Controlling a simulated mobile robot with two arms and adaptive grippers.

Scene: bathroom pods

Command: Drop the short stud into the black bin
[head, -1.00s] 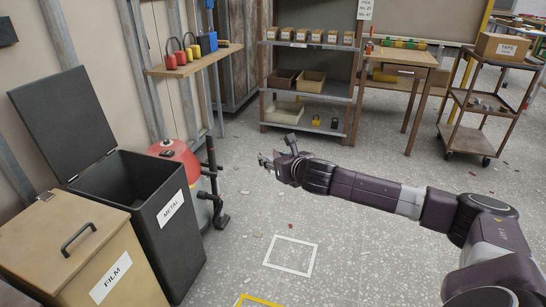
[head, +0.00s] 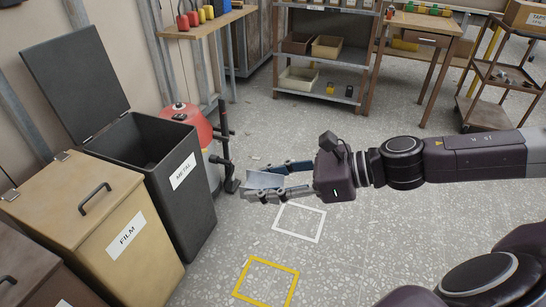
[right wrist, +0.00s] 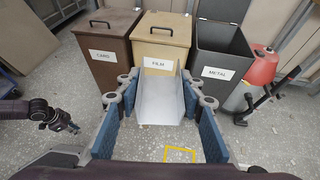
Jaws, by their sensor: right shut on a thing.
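The short stud (head: 264,181) is a small grey metal channel piece. My right gripper (head: 277,181) is shut on it in mid-air, to the right of the bins. In the right wrist view the stud (right wrist: 160,99) juts out between the two fingers. The black bin (head: 190,205), labelled METAL, stands at the left with its lid (head: 75,85) raised and its top open. In the right wrist view the black bin (right wrist: 220,88) is beyond the stud and to its right. My left gripper (right wrist: 55,117) shows small at the left of the right wrist view; its jaws are unclear.
A tan FILM bin (head: 125,245) with its lid shut stands beside the black bin, and a brown bin (right wrist: 103,50) is beyond it. A red canister (head: 190,118) and a dark upright post (head: 226,150) stand behind the black bin. The floor around the white square (head: 299,222) is clear.

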